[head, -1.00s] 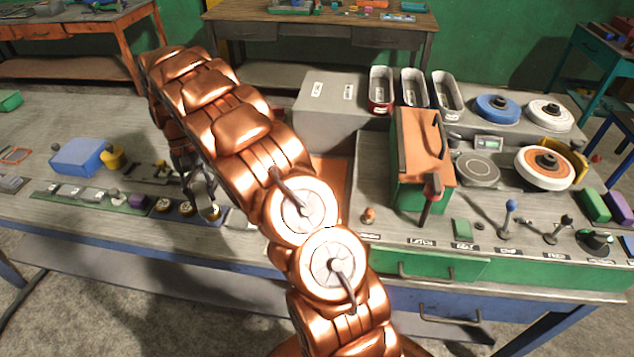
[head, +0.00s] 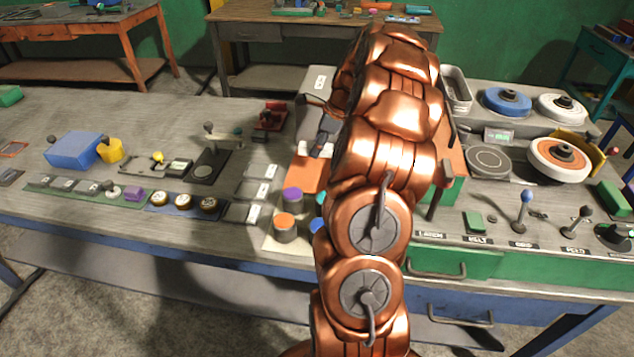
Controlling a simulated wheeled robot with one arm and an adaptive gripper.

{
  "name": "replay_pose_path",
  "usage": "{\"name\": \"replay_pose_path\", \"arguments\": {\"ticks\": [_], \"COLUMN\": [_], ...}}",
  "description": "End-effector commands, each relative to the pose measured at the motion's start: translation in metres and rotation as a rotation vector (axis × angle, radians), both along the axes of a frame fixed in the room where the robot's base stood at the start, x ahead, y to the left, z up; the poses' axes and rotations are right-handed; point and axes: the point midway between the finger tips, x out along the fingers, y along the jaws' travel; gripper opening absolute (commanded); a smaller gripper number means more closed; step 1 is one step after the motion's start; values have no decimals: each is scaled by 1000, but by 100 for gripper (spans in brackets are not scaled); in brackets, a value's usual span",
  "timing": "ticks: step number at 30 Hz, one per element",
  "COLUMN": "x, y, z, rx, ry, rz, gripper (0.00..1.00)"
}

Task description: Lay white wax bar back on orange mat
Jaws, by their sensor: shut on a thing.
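The orange mat (head: 305,176) lies on the bench just left of my arm, and its right part is hidden behind the arm. My gripper (head: 322,146) shows only in part at the left edge of my arm, above the back of the mat. It is shut on a small white piece, which looks like the white wax bar (head: 318,151). Most of the bar's outline is hidden, and I cannot tell whether it touches the mat.
Cylinders with purple (head: 292,196) and orange (head: 286,222) tops stand in front of the mat. A red device (head: 271,115) stands behind left. A grey box (head: 318,85) rises behind the gripper.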

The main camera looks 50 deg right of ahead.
Motion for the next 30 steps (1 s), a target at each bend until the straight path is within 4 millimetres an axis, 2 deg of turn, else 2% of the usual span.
{"name": "replay_pose_path", "arguments": {"ticks": [5,12,19,24,30], "x": [-2,-2,-2,-2,-2], "y": [-1,0,-1,-1,-1], "z": [-13,-52,-71,-93,-100], "rx": [5,4,4,3,2], "ry": [5,5,4,5,2], "rz": [-19,-15,-15,-15,-14], "gripper": [2,2,2,2,2]}}
